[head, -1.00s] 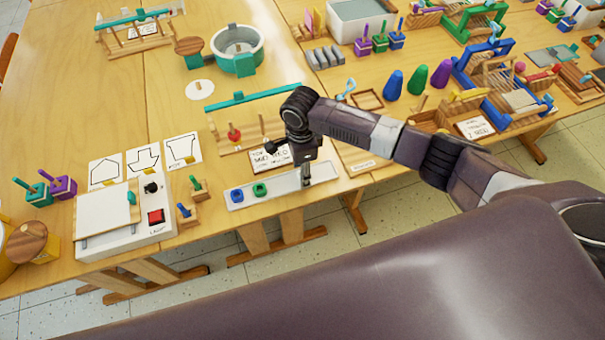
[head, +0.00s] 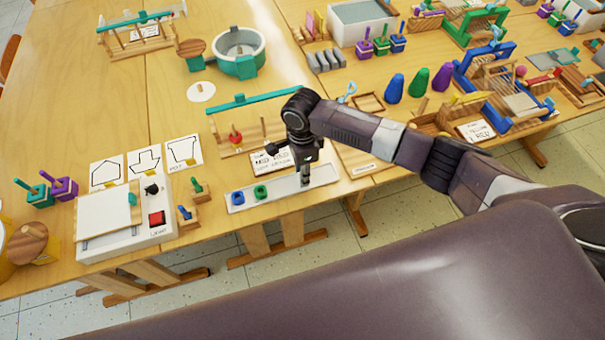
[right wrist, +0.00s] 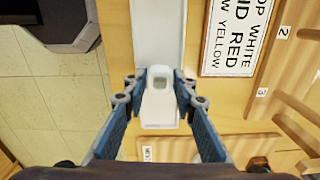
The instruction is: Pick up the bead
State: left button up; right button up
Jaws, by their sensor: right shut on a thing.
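In the head view my right gripper (head: 306,182) points down at the right part of the tray (head: 325,173), and the white bead is hard to make out there. A blue bead (head: 238,198) and a green bead (head: 260,192) lie in the tray's left part. My left gripper is out of view.
A sign (right wrist: 237,33) reading top white, mid red, low yellow lies behind the tray. A wooden frame with a teal bar (head: 253,101) and a red bead (head: 235,137) stands behind it. A lamp box (head: 120,225) stands left. The table's front edge is close.

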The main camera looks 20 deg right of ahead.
notch_tip(320, 180, up, 20)
jog(key=b, duration=0.1)
jog(key=shift+f, duration=0.25)
dwell(0.5)
